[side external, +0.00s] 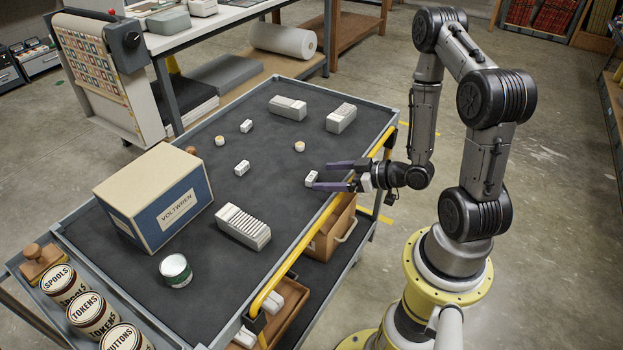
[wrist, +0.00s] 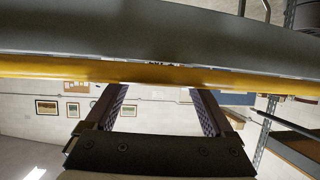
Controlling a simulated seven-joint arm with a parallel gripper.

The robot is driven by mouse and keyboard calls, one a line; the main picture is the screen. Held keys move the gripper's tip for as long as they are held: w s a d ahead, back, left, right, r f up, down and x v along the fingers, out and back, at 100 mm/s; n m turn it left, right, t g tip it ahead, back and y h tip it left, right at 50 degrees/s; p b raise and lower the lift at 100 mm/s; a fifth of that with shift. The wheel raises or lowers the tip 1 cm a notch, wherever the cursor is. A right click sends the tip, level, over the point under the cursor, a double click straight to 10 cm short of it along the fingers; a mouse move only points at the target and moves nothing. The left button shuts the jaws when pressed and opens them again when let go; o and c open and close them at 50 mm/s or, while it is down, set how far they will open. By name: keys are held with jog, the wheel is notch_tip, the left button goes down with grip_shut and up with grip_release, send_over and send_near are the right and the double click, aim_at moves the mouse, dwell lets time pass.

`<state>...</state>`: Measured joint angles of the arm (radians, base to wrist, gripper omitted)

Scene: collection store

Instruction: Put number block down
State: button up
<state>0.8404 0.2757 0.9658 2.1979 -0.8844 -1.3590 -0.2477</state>
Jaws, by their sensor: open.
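A small white block (side external: 312,178), which may be the number block, sits on the dark mat of the cart top (side external: 200,195), near its yellow-railed edge. Any number on it is too small to read. My gripper (side external: 323,175) is open and low at that edge, its two purple fingers apart. The block is at the fingertips, close to the lower finger in the side view; I cannot tell whether they touch. Two similar small white blocks (side external: 242,167) (side external: 246,126) stand farther in. In the wrist view both fingers of my gripper (wrist: 158,90) show spread, with no block clearly visible between them.
A yellow rail (side external: 322,222) runs along the near edge. A large Voltwren box (side external: 153,195), a ribbed white block (side external: 242,227), a tin (side external: 176,270), two round discs (side external: 299,146) (side external: 219,140) and two larger pale blocks (side external: 341,118) (side external: 288,107) stand on the mat. The middle has bare room.

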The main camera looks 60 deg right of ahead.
aim_at(314, 177)
jog(key=shift+x, duration=1.9)
grip_shut()
